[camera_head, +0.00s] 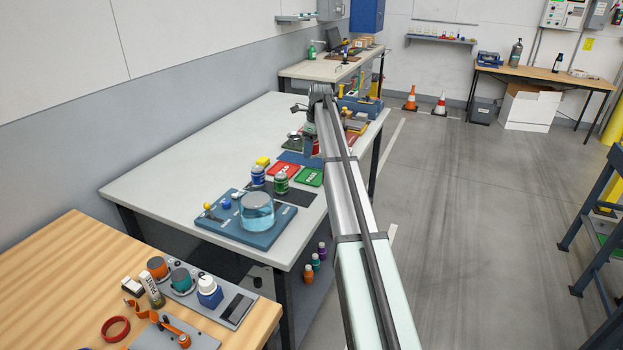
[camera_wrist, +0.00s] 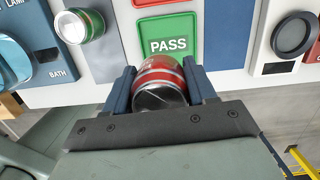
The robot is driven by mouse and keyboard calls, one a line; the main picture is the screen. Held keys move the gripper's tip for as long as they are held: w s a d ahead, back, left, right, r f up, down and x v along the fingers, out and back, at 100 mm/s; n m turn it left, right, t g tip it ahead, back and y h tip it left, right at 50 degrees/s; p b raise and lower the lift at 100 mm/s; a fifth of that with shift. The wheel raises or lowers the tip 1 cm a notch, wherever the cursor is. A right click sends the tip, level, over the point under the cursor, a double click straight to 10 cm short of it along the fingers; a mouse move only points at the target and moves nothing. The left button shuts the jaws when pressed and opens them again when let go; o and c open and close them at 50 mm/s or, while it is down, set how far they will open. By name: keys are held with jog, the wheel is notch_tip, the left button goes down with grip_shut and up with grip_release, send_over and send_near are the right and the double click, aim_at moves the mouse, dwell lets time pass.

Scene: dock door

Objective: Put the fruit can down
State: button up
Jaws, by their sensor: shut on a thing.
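My gripper (camera_wrist: 159,72) is shut on the fruit can (camera_wrist: 160,78), a red can with a pale band and a silver end, seen between two blue fingers in the wrist view. In that view the can lies just below the green PASS mat (camera_wrist: 168,37), over the front strip of the table; its height above the table cannot be told. In the head view my arm reaches over the right side of the grey table (camera_head: 185,165) and mostly hides the can. The PASS mat (camera_head: 308,177) lies left of my arm, beside a red mat (camera_head: 287,168).
A green-labelled can (camera_head: 281,183) and a blue-labelled can (camera_head: 258,176) stand on a dark mat near the PASS mat. A glass bath (camera_head: 257,212) sits on a blue tray (camera_head: 215,212). A round dark-rimmed device (camera_wrist: 294,36) shows at right in the wrist view. The table's left part is clear.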

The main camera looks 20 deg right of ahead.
aim_at(309, 177)
jog(key=shift+w+d, duration=0.15)
jog(key=shift+w, duration=0.7)
jog(key=shift+m, duration=0.3)
jog(key=shift+f, duration=4.9)
jog(key=shift+f, duration=0.1)
jog(key=o, duration=1)
jog(key=r, duration=0.4)
jog(key=s+r, duration=0.1)
jog(key=r, duration=0.3)
jog(key=d+r, duration=0.1)
jog(key=r, duration=0.3)
jog(key=shift+s+d, duration=0.1)
jog(key=shift+s, duration=0.1)
